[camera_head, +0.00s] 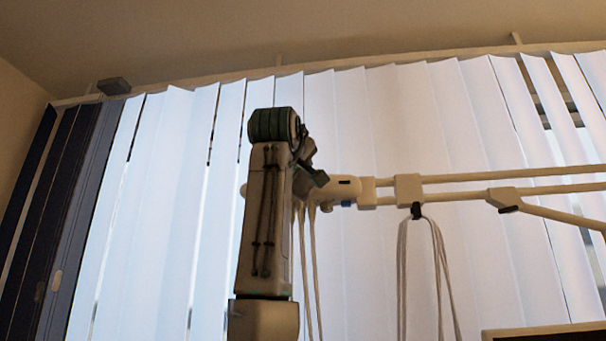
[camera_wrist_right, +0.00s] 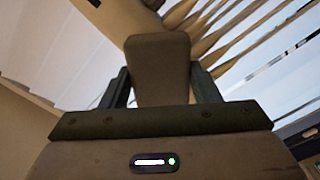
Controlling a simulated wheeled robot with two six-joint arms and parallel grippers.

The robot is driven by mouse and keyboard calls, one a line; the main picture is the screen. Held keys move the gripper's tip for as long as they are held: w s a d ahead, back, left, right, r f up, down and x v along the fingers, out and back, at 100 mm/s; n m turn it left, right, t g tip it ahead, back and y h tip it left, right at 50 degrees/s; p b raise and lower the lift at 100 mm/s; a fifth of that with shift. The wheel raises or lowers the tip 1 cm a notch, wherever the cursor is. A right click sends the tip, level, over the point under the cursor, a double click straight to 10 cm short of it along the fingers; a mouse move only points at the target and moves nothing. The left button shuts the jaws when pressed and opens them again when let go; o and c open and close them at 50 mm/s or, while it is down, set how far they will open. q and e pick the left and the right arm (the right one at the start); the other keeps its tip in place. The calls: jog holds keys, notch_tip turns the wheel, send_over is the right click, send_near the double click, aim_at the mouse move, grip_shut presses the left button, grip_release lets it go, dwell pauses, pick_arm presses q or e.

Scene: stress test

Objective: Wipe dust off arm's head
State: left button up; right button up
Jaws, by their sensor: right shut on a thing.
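In the head view a pale jointed arm reaches in from the right; its rounded white head (camera_head: 346,187) is at its left end, near the middle. My right arm rises from the bottom, and my right gripper (camera_head: 309,170), small and dark, is beside the head's left end, partly hidden by my own wrist. In the right wrist view my right gripper (camera_wrist_right: 163,88) is shut on a brownish-grey block (camera_wrist_right: 160,62). A pale beige surface lies just beyond the block's top left; I cannot tell whether they touch. My left gripper is in neither view.
Pale bars (camera_head: 460,197) run right from the head. Cords (camera_head: 437,265) hang from them, and thinner ones hang near my arm. White vertical blinds (camera_head: 380,110) stand behind, with a dark panel (camera_head: 80,200) at left. The area left of my arm is clear.

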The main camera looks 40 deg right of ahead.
jog(key=w+a+p, duration=0.2)
jog(key=w+a, duration=0.2)
jog(key=shift+w, duration=0.4)
dwell(0.4)
jog(key=shift+b+v, duration=0.85)
jog(key=shift+v, duration=2.05)
jog(key=shift+d, duration=0.1)
